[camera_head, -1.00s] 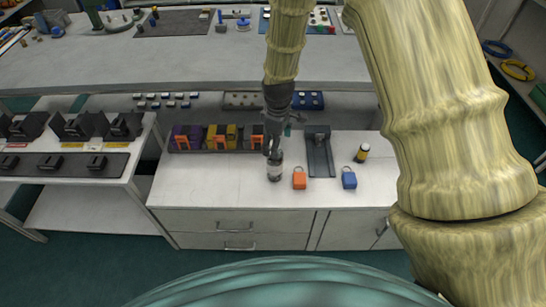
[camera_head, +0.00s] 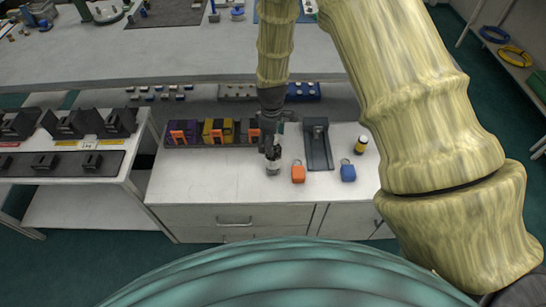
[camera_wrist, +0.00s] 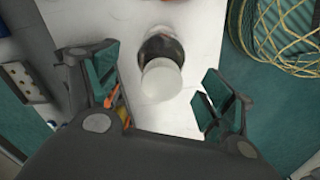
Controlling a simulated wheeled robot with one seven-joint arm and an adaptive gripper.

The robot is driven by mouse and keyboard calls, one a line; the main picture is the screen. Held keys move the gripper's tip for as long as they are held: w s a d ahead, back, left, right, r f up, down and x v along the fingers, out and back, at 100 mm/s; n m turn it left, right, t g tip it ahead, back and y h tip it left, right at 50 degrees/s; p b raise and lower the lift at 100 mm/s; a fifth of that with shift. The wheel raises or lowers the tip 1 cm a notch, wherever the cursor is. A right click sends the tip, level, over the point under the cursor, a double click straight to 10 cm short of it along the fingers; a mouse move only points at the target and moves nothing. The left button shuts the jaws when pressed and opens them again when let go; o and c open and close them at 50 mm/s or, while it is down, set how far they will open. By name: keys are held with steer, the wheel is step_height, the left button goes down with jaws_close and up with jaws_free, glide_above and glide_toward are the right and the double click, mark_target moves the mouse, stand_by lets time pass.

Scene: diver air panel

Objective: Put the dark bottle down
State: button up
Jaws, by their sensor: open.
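The dark bottle (camera_head: 273,160) stands upright on the white counter (camera_head: 215,183), with a pale label around its lower part. In the wrist view the dark bottle (camera_wrist: 162,68) shows from above, with a round white top. My gripper (camera_head: 268,143) is just behind the bottle in the head view. In the wrist view my gripper (camera_wrist: 160,95) is open, its two fingers spread apart on either side of the bottle. Neither finger touches it there.
A rack of coloured blocks (camera_head: 213,132) stands behind left. The counter's left front is clear.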

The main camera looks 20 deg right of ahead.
steer(key=f, duration=0.1)
steer(key=f+p, duration=0.1)
steer(key=f, duration=0.1)
steer(key=shift+s+d+f, duration=0.15)
steer(key=shift+s+d, duration=0.05)
steer(key=shift+f+p, duration=0.3)
steer(key=shift+f, duration=0.5)
jaws_close()
steer(key=shift+r, duration=0.2)
